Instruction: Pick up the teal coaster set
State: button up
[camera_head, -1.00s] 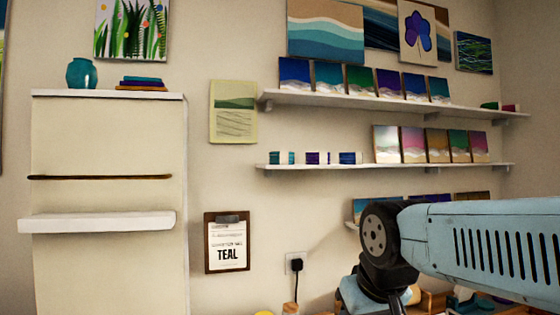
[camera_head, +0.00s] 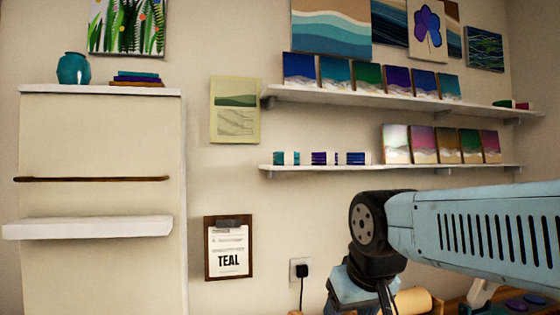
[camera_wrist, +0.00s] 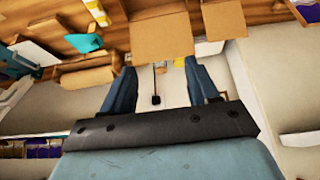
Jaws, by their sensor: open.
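Small coaster sets stand in a row at the left end of the lower wall shelf in the head view. The leftmost set (camera_head: 280,158) shows teal with a pale band; I take it for the teal coaster set. Beside it are a purple set (camera_head: 319,158) and a blue-purple set (camera_head: 355,158). A clipboard (camera_head: 228,248) on the wall reads "TEAL". My gripper (camera_wrist: 158,72) is open in the wrist view, with nothing between its fingers. It is apart from the coasters, and I cannot make out the teal set in the wrist view.
The lower shelf (camera_head: 420,170) also carries several small pictures, and the upper shelf (camera_head: 400,104) has more. A pale cabinet (camera_head: 100,140) with a teal vase (camera_head: 74,69) stands at left. A wooden surface with cardboard boxes (camera_wrist: 160,37) fills the wrist view's top.

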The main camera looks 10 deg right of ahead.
jog(key=o, duration=0.7)
jog(key=shift+m, duration=0.3)
jog(key=w+r, duration=0.4)
jog(key=r, duration=0.2)
jog(key=w+r, duration=0.5)
jog(key=r, duration=0.2)
jog(key=w+r, duration=0.5)
jog(key=r, duration=0.1)
jog(key=shift+a+r, duration=0.1)
jog(key=shift+r, duration=0.3)
jog(key=m+h, duration=0.1)
jog(key=m, duration=0.1)
send_near(286, 153)
notch_tip(286, 153, up, 3)
jog(key=w, duration=0.1)
jog(key=shift+t, duration=0.4)
jog(key=shift+d+x, duration=0.15)
jog(key=shift+x, duration=2.2)
jog(key=shift+d+x, duration=0.15)
jog(key=shift+x, duration=2.2)
jog(key=shift+d+x, duration=0.2)
jog(key=shift+x, duration=2.15)
